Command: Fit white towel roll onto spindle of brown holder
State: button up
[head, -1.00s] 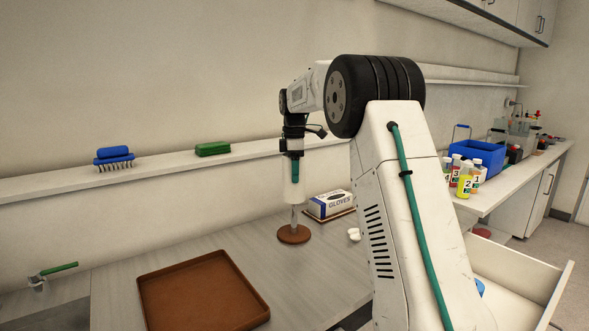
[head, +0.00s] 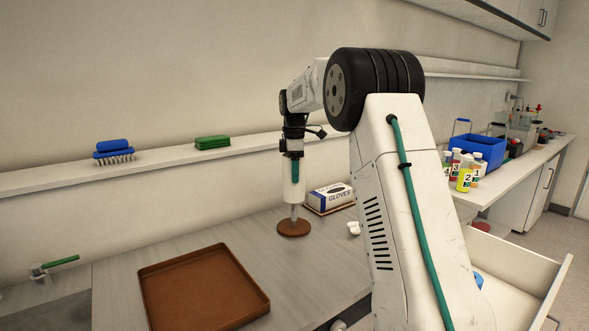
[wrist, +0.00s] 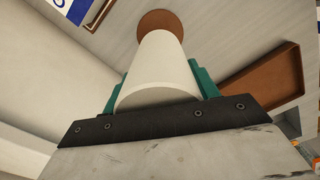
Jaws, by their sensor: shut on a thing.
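The white towel roll (head: 294,190) is upright, with my gripper (head: 295,170) shut on its upper part from above. In the wrist view the roll (wrist: 161,65) sits between the green fingers of my gripper (wrist: 160,85). The brown holder (head: 294,229) has a round base standing on the counter, and a short length of its grey spindle (head: 294,212) shows below the roll's lower end. The roll appears lined up over the spindle; its upper part is hidden, so I cannot tell how far it is inside. The holder base (wrist: 165,20) also shows in the wrist view beyond the roll.
A brown tray (head: 148,304) lies on the counter at front left. A gloves box (head: 330,199) stands just right of the holder, with small white items (head: 354,228) nearby. A wall shelf (head: 60,181) carries a blue brush (head: 113,152) and a green block (head: 212,142).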

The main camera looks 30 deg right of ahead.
jog(key=shift+f, duration=4.7)
dwell(0.6)
jog(key=o, duration=1.2)
